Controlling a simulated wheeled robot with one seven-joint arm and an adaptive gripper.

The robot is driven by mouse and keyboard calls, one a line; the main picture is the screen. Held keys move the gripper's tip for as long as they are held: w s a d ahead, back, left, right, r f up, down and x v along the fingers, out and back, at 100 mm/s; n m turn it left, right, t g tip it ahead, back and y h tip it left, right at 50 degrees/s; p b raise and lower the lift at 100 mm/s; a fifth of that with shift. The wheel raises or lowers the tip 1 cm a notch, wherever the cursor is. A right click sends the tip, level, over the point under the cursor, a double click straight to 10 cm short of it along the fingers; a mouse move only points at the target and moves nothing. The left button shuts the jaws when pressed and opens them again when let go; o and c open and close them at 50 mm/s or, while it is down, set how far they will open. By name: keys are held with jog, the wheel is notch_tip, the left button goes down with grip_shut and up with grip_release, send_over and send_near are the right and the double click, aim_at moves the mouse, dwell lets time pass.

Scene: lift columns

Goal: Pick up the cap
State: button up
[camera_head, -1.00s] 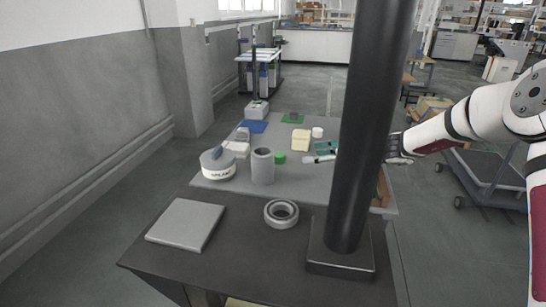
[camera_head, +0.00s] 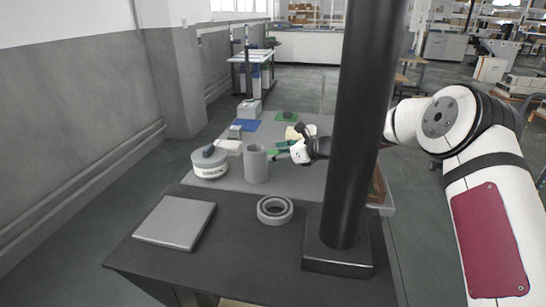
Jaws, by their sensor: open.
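A small green round piece (camera_head: 272,154), which may be the cap, sits on the grey table just right of an upright grey cylinder (camera_head: 256,164). At this size I cannot tell for certain that it is the cap. My gripper (camera_head: 296,148) is over the table to the right of the green piece, partly in front of the items behind it. It looks open and empty, and I see no contact with the green piece. The black column hides part of my arm behind it.
A thick black column (camera_head: 354,120) stands between the camera and the table's right side. A round grey container (camera_head: 210,166) stands left of the cylinder. A grey ring (camera_head: 275,210) and a flat grey plate (camera_head: 174,222) lie on the nearer dark surface, with free room between them.

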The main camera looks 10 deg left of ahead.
aim_at(276, 153)
jog(key=shift+c, duration=0.3)
jog(key=shift+a, duration=0.1)
jog(key=c, duration=1)
notch_tip(276, 153, up, 10)
jog(key=shift+f+p, duration=0.1)
jog(key=shift+p, duration=1)
notch_tip(276, 153, up, 3)
jog(key=shift+r+p, duration=0.1)
jog(key=shift+p, duration=1.05)
